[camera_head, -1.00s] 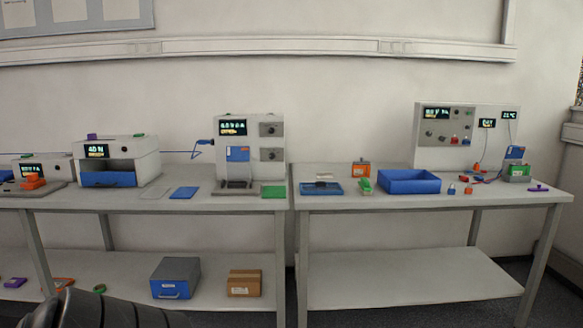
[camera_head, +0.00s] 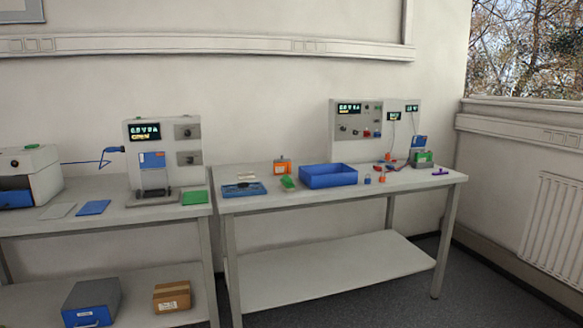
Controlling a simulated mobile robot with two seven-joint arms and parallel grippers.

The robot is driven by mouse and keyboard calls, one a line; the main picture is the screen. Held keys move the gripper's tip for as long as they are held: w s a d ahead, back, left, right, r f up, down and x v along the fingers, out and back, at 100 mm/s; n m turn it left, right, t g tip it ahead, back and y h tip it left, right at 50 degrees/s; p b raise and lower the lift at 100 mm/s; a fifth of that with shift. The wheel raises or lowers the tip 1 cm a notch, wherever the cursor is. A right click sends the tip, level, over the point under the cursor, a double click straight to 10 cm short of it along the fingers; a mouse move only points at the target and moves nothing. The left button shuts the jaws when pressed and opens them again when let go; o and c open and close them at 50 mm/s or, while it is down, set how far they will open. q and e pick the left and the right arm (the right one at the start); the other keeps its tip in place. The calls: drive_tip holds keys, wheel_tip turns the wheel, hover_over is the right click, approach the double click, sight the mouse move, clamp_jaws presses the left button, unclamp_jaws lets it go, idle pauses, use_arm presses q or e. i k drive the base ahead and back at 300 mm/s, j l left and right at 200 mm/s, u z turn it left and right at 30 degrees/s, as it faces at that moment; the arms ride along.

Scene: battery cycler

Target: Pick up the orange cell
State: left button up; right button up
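A small upright orange block with a pale label, which looks like the orange cell (camera_head: 282,167), stands towards the back of the right-hand table (camera_head: 330,191). It is left of a blue open bin (camera_head: 329,176) and behind a small green item (camera_head: 288,182). Neither of my grippers is in view, and nothing touches the orange cell.
A blue tray (camera_head: 244,189) lies at the table's left end. A grey instrument panel (camera_head: 357,130) stands at the back, with small parts and a green-and-grey block (camera_head: 422,158) nearby. A second table holds a grey tester (camera_head: 163,150). Grey floor (camera_head: 370,306) is open in front.

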sight(282, 168)
drive_tip(key=z, duration=1.85)
drive_tip(key=j+z, duration=0.1)
drive_tip(key=z, duration=2.3)
drive_tip(key=l+z, duration=0.1)
drive_tip(key=z, duration=0.5)
drive_tip(key=k+u, duration=0.1)
drive_tip(key=u, duration=1.25)
drive_tip(key=j+u, duration=0.2)
drive_tip(key=u, duration=0.2)
drive_tip(key=j+u, duration=0.2)
drive_tip(key=u, duration=0.2)
drive_tip(key=j+u, duration=0.2)
drive_tip(key=u, duration=0.25)
drive_tip(key=i+l, duration=0.05)
